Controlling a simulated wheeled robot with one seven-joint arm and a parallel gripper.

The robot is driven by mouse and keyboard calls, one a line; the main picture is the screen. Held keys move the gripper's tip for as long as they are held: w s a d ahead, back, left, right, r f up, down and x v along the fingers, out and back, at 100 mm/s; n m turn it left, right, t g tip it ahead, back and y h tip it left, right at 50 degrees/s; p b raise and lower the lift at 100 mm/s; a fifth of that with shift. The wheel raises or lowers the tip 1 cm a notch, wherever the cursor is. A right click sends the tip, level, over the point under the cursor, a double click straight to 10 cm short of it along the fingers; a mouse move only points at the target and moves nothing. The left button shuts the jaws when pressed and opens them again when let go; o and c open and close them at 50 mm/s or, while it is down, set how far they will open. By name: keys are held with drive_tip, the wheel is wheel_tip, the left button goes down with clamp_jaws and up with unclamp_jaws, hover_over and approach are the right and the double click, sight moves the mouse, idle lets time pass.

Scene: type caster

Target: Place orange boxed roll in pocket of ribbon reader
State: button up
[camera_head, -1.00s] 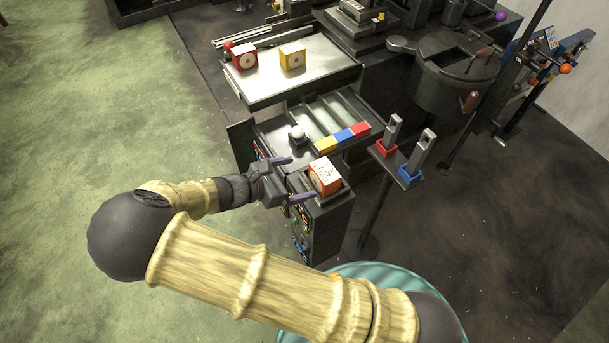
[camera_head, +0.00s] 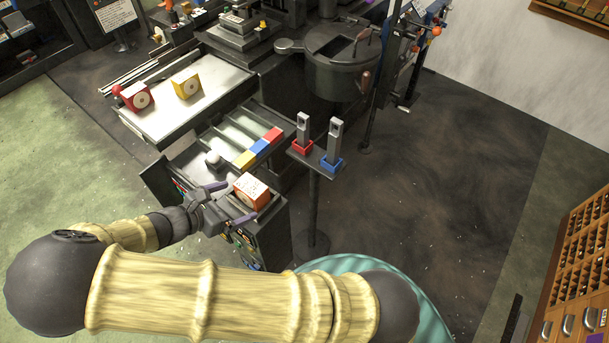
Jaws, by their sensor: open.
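The orange boxed roll (camera_head: 251,191) is a small orange box with a pale, marked top. It sits in the dark pocket at the top of the black ribbon reader (camera_head: 268,236), at the near end of the machine. My gripper (camera_head: 232,202) is open just left of the box, its two purple-tipped fingers spread apart. One finger is toward the far side and one toward the near side of the box. I cannot tell whether either finger touches it, or how deep the box sits.
A red box (camera_head: 136,96) and a yellow box (camera_head: 187,85) stand on the pale tray (camera_head: 170,118). Yellow, blue and red blocks (camera_head: 259,147) edge the slotted trays. A stand with red (camera_head: 302,146) and blue (camera_head: 331,163) holders is right of the reader. Open floor lies further right.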

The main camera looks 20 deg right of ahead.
sight(254, 199)
drive_tip(key=d+m+g, duration=0.1)
drive_tip(key=d+m+g+y, duration=0.1)
drive_tip(key=d+m, duration=0.1)
drive_tip(key=s+d+m+g, duration=0.1)
drive_tip(key=d, duration=0.1)
drive_tip(key=shift+d+g+y, duration=0.1)
drive_tip(key=shift+g+y, duration=0.2)
drive_tip(key=s+d+r+m+y, duration=0.3)
drive_tip(key=d+r+m, duration=0.3)
drive_tip(key=m, duration=0.3)
drive_tip(key=s+d+r+m+y, duration=0.3)
drive_tip(key=d+r+m+y, duration=0.3)
drive_tip(key=m, duration=0.4)
drive_tip(key=shift+d+r, duration=0.2)
drive_tip(key=shift+d, duration=0.6)
drive_tip(key=shift+c, duration=0.2)
